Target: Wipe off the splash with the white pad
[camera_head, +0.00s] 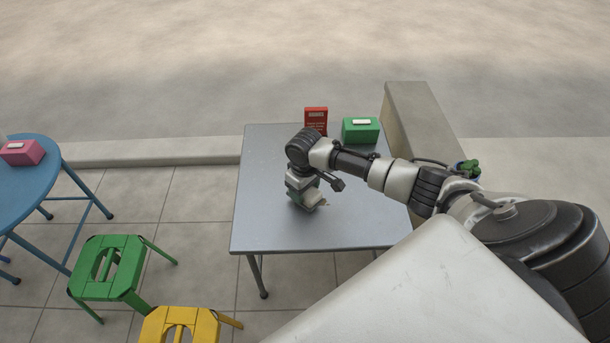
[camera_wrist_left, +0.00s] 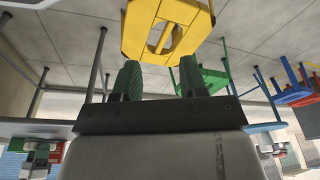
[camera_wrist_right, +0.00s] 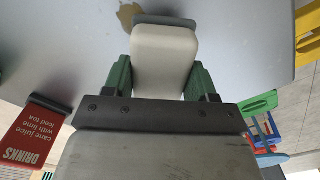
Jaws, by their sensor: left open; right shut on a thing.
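The white pad (camera_wrist_right: 165,55), with a grey edge at its far end, is held between the green fingers of my right gripper (camera_wrist_right: 163,80). In the head view my right gripper (camera_head: 305,198) points down over the grey metal table (camera_head: 265,225), left of its middle, and mostly hides the pad. The splash (camera_wrist_right: 130,16) is a yellow-brown patch on the tabletop, just beyond the pad's far edge and partly to its left in the right wrist view. I cannot tell whether the pad touches the table. My left gripper (camera_wrist_left: 160,82) is open and empty, outside the head view.
A red drinks card (camera_head: 316,120) and a green box (camera_head: 360,130) stand at the table's back edge. A concrete block (camera_head: 413,110) is behind right. Green (camera_head: 108,265) and yellow (camera_head: 180,325) stools and a blue table (camera_head: 22,175) with a pink box (camera_head: 22,152) are left.

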